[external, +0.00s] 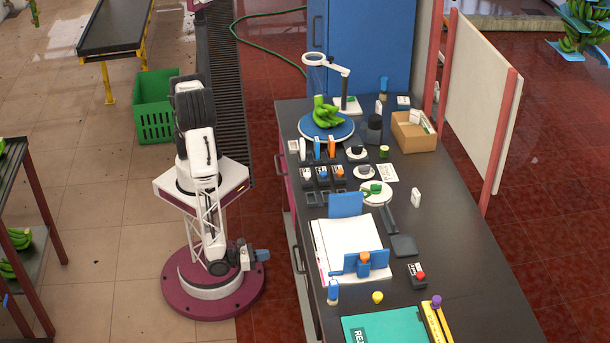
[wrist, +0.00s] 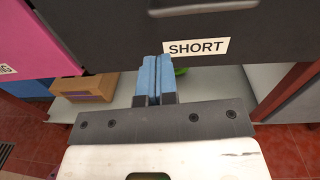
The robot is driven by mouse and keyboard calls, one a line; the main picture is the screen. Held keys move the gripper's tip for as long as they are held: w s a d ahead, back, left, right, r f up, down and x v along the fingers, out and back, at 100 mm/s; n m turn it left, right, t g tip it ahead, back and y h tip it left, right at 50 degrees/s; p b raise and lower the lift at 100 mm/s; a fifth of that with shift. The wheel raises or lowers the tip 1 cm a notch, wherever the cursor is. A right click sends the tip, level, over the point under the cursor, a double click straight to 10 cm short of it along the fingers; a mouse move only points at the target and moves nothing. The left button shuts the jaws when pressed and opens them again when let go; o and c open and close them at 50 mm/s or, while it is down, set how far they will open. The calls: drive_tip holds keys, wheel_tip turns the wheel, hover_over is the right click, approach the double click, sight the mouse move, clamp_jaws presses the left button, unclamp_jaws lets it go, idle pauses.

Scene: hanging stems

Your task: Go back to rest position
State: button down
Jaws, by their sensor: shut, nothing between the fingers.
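My gripper (wrist: 155,80) shows in the wrist view with its two blue fingers pressed together and nothing between them. It points at a dark drawer front with a white label reading SHORT (wrist: 196,47); I cannot tell the exact gap. In the external view my arm is folded down, and my gripper (external: 262,255) is low beside my round maroon base, left of the dark workbench (external: 465,235).
Below the drawer, a cardboard box (wrist: 85,87) sits on a pale shelf. On the bench are a green banana bunch (external: 326,114), an open notebook (external: 345,245) and an open carton (external: 412,135). A green crate (external: 155,118) stands on the floor behind my arm.

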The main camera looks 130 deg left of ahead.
drive_tip(key=s+a+r+n+g+h, duration=0.1)
drive_tip(key=s+a+r+n+g, duration=0.2)
drive_tip(key=a+r+n+g, duration=0.6)
drive_tip(key=s+a+r+n+g, duration=0.35)
drive_tip(key=a+r, duration=0.25)
drive_tip(key=r, duration=0.7)
drive_tip(key=s+a+r+n+t+h, duration=0.1)
drive_tip(key=s+a+r+n+h, duration=0.1)
drive_tip(key=s+r+n+h, duration=0.4)
drive_tip(key=s+a+r+n+t+h, duration=0.1)
drive_tip(key=s+r+n+h, duration=0.5)
drive_tip(key=s+r, duration=0.6)
wheel_tip(320, 180, up, 2)
drive_tip(key=shift+a+n+t+h, duration=0.3)
drive_tip(key=shift+a+n+t, duration=0.1)
drive_tip(key=shift+n+t, duration=0.3)
